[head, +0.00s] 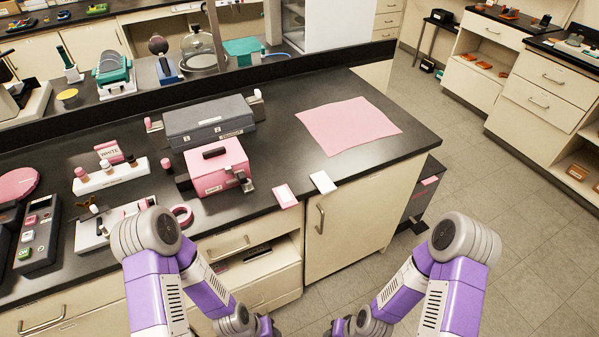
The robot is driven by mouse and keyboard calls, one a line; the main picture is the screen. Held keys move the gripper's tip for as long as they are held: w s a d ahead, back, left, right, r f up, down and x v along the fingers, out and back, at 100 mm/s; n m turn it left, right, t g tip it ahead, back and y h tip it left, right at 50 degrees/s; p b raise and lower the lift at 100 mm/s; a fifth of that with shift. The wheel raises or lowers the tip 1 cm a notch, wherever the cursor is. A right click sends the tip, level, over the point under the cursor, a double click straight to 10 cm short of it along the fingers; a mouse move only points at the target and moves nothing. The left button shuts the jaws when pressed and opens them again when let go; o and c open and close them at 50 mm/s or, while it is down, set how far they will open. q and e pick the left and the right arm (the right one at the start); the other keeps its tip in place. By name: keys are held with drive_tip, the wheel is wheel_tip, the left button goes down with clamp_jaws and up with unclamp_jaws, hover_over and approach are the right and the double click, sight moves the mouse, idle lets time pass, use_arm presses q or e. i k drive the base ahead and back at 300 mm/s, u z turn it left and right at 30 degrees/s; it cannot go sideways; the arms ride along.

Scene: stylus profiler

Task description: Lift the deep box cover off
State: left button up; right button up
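A deep pink box-shaped cover (218,170) with a black handle (214,153) on top stands on the black bench top, left of centre. Small grey and dark parts show at its right front side; what lies under it is hidden. My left gripper (266,328) and my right gripper (340,328) are low at the bottom edge, in front of the bench and below its top, both away from the cover. They are small, dark and partly cut off, so I cannot tell their finger state.
A grey case (209,120) sits close behind the cover. A pink sheet (348,125) lies flat on the right of the bench (270,140). Pink and white cards (285,196) lie near the front edge. A pink tape ring (182,216) and bottle rack (110,177) are left.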

sight(202, 161)
drive_tip(key=u, duration=1.1)
drive_tip(key=i, duration=0.3)
drive_tip(key=z, duration=0.55)
